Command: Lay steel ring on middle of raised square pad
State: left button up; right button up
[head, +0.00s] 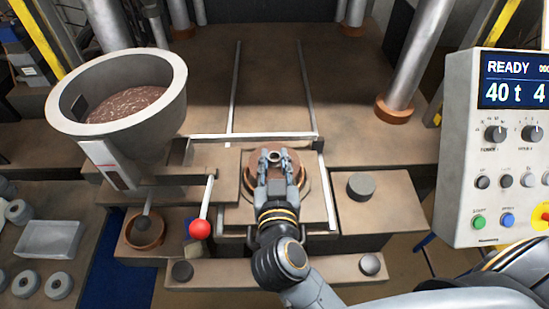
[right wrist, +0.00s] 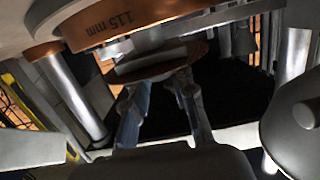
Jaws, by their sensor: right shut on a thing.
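The fingers hide part of the mould. A pale square plate (head: 318,207) lies beneath the mould; I cannot tell for sure if it is the raised square pad. My left gripper is not in view.
A large bowl of brown grains (head: 172,100) stands at left, near a red-knobbed lever (head: 200,228). A dark cylinder (head: 361,186) sits on a block at right. A control panel (head: 500,150) stands far right. A brown part marked 115 mm (right wrist: 135,25) hangs overhead.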

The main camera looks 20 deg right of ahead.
jog(key=shift+f, duration=0.3)
dwell(0.4)
jog(key=o, duration=0.9)
